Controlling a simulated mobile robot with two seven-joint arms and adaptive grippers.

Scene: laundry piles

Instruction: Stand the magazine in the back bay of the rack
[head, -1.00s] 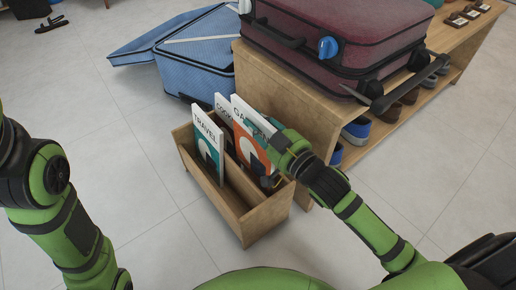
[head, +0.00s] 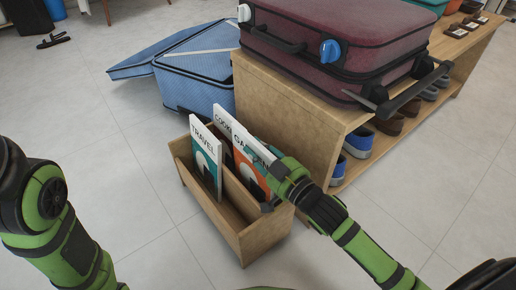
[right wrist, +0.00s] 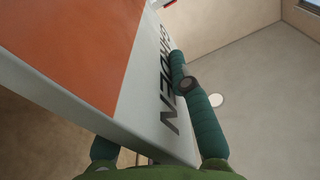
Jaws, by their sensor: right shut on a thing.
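The wooden magazine rack (head: 219,219) stands on the floor, with a divider between its bays. The GARDEN magazine (head: 250,157), white-edged with an orange cover, is upright and slightly tilted, its lower part hidden inside the rack on the bench side. My right gripper (head: 277,180) is shut on its right edge, near the top. In the right wrist view the magazine (right wrist: 75,50) fills the left, with the dark green fingers (right wrist: 195,95) against it. Its bottom edge is hidden. My left arm shows at the left; its gripper is out of view.
The TRAVEL magazine (head: 206,158) stands in the front bay and the COOKING magazine (head: 223,121) stands behind it, partly hidden. A wooden bench (head: 285,120) with shoes beneath and a maroon suitcase (head: 330,45) on top stands close behind the rack.

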